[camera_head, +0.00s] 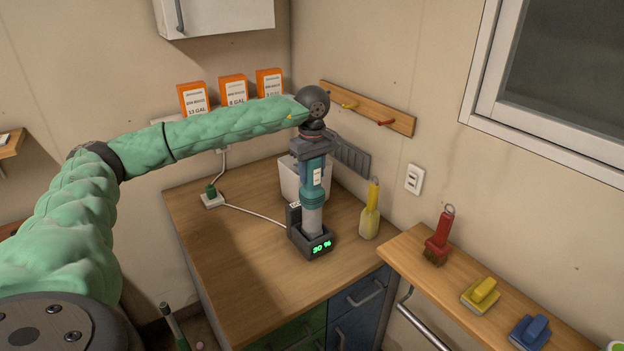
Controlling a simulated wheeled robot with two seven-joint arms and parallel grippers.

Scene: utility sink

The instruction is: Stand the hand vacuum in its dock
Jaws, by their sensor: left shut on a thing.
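The hand vacuum (314,183), with a teal body and a grey lower end, stands about upright on the counter. Its lower end is inside or just behind the front of the dark dock (316,252); the dock's walls hide whether it is fully seated. My left gripper (313,154) points down from above and is shut on the upper part of the hand vacuum. The vacuum's top is hidden by the gripper. My right gripper is not in view.
A white bin (290,178) stands behind the vacuum. A yellow bottle-like brush (370,215) stands to the right. A white cable runs from a power block (212,199) toward the dock. The wooden counter (240,265) is clear at front left. A shelf (420,262) with brushes is at right.

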